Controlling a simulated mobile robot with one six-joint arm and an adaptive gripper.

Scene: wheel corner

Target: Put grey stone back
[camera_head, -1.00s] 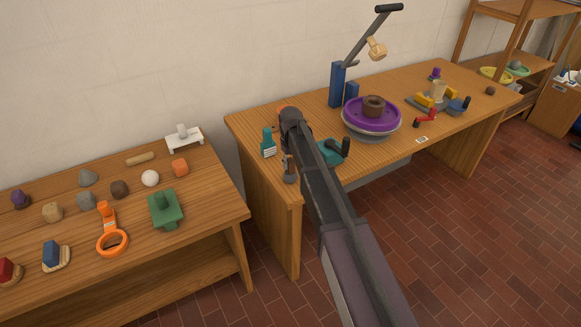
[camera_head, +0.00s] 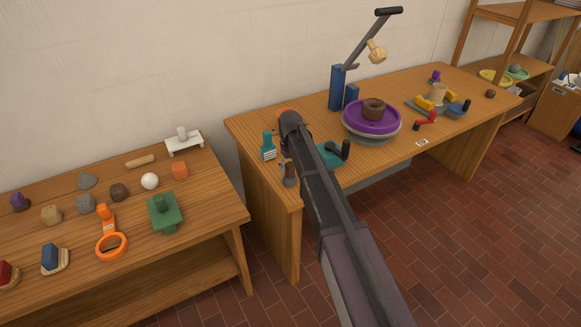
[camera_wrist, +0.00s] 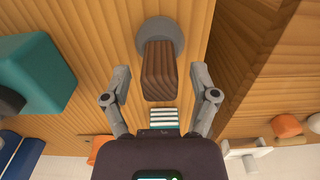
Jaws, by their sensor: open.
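In the head view, a pointed grey stone (camera_head: 87,181) lies on the left table, towards the back. A rounder grey stone (camera_head: 86,203) lies in front of it; I cannot tell which one the task means. My gripper is hidden behind my arm in the head view, over the left end of the right-hand workbench. In the wrist view my gripper (camera_wrist: 160,73) is open. A brown wooden handle on a round grey base (camera_wrist: 158,68) shows between and beyond the fingers; I cannot tell its distance. No grey stone shows between the fingers.
The left table (camera_head: 205,213) also holds a white ball (camera_head: 150,181), an orange block (camera_head: 180,170), an orange ring tool (camera_head: 110,243) and a green stand (camera_head: 164,214). Near my arm are a teal striped tool (camera_head: 268,147) and a purple wheel (camera_head: 371,116). A gap separates the tables.

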